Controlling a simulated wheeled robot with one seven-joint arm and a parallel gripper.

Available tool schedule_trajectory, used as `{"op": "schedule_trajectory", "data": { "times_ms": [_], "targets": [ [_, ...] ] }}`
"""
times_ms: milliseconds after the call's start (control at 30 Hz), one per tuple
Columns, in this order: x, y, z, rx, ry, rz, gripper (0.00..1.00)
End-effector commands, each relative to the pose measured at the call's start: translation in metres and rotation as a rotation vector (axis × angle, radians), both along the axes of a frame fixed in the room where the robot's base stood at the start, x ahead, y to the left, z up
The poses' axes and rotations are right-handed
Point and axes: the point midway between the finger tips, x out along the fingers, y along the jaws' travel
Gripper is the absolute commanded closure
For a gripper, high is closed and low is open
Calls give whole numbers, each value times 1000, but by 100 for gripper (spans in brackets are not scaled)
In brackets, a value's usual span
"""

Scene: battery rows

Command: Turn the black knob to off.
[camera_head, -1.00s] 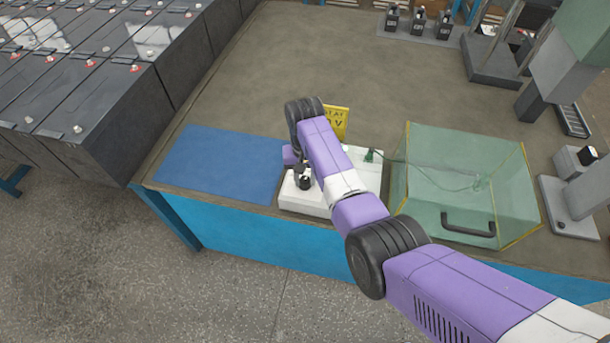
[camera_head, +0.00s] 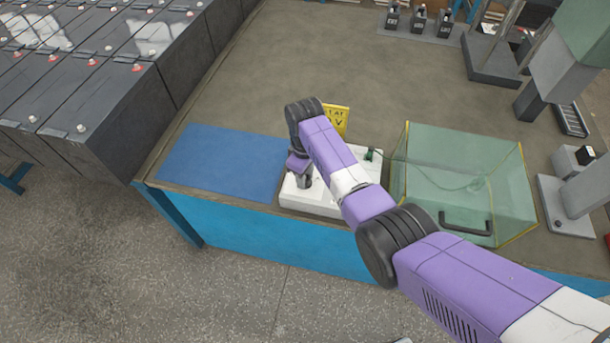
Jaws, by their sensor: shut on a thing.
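A white box (camera_head: 318,202) sits at the front edge of the workbench, partly covered by my arm. My gripper (camera_head: 304,181) points down onto the left part of its top face. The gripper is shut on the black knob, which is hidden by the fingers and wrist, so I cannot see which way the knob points. A green plug (camera_head: 374,154) with a cable is at the box's right back corner.
A blue mat (camera_head: 220,165) lies left of the box. A clear green-tinted case (camera_head: 465,190) with a black handle stands close on the right. A yellow sign (camera_head: 337,120) stands behind the box. Black battery blocks (camera_head: 110,125) stand at the left. The bench's back middle is clear.

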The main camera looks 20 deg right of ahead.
Motion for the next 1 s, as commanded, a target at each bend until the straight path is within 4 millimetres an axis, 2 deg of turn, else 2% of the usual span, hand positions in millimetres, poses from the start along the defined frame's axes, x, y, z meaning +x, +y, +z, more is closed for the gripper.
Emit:
{"op": "schedule_trajectory", "data": {
  "times_ms": [433, 1000],
  "targets": [
    [2, 0, 2, -1, -5, 304, 100],
    [2, 1, 2, 0, -6, 390, 100]
  ]
}}
